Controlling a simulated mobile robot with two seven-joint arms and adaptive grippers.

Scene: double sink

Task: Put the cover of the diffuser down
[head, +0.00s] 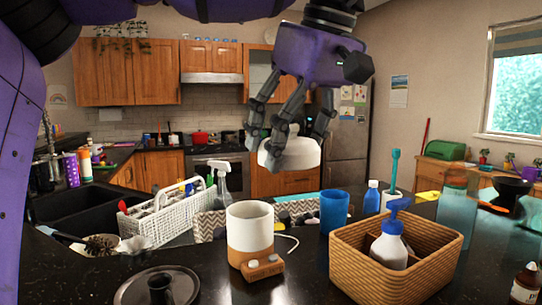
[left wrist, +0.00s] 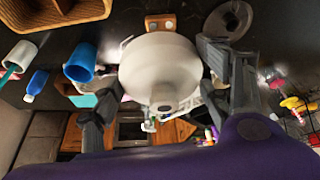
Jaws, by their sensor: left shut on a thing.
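My left gripper (head: 290,138) is shut on the white, rounded cover of the diffuser (head: 290,155) and holds it in the air above the counter. In the left wrist view the cover (left wrist: 158,65) sits between the two fingers and fills the middle. The diffuser (head: 250,228) stands upright on the dark counter, with a white body and a wooden base with knobs. The cover is above it and a little to its right in the head view, clearly apart. In the left wrist view only the wooden base (left wrist: 160,22) shows behind the cover. My right gripper is out of view.
A wicker basket (head: 350,258) with a bottle stands right of the diffuser, and a blue cup (head: 334,210) behind it. A white dish rack (head: 160,222) and black sink (head: 85,205) are at left. A dark round lid (head: 158,288) lies at the front left.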

